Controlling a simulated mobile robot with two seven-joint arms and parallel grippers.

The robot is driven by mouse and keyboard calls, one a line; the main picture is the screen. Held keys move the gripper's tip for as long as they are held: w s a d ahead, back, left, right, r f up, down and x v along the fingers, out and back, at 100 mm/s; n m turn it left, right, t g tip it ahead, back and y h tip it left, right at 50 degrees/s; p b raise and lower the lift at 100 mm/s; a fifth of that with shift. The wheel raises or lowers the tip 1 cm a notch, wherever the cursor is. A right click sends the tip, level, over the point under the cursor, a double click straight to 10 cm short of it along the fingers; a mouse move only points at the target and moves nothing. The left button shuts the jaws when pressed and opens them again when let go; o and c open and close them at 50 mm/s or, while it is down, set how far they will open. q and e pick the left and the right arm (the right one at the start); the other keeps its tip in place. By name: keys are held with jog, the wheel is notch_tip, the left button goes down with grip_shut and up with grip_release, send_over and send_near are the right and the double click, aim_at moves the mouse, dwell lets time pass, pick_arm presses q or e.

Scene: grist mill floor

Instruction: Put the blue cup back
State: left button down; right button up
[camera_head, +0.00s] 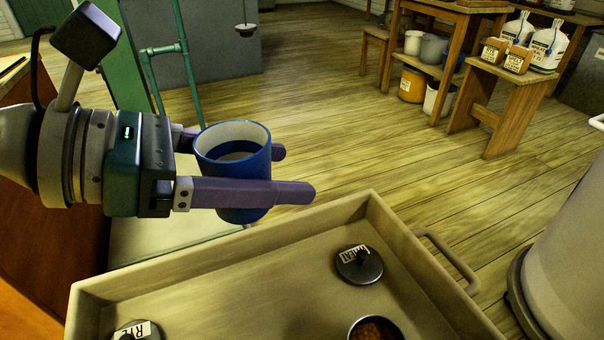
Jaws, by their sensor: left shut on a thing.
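The blue cup (238,170) has a white inside and is held upright. What lies in its lower inside is dark and I cannot tell whether it is shadow or contents. My left gripper (295,172) is shut on the cup, with one purple finger across its near side and the other behind it. The cup is in the air near the far left rim of a beige tray (180,261). My right gripper is not in view.
In the tray are a dark labelled lid (361,266), another labelled lid (137,331) and a bowl of reddish-brown bits (376,330). A wooden bench (515,76) with bags and a shelf with pots (433,70) stand at the back right. A grey cylinder (570,250) stands at the right. Open plank floor lies between.

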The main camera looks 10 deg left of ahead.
pick_arm(q)
jog(key=b, duration=0.6)
send_over(280, 285)
notch_tip(280, 285, down, 12)
jog(key=shift+r, duration=0.1)
jog(key=shift+f+b, duration=1.2)
jog(key=shift+f, duration=0.9)
jog(key=shift+f, duration=0.1)
jog(key=shift+c, duration=1.5)
grip_release()
jog(key=shift+r, duration=0.2)
jog(key=p+v, duration=0.2)
jog(key=v, duration=1)
jog(key=shift+f, duration=0.1)
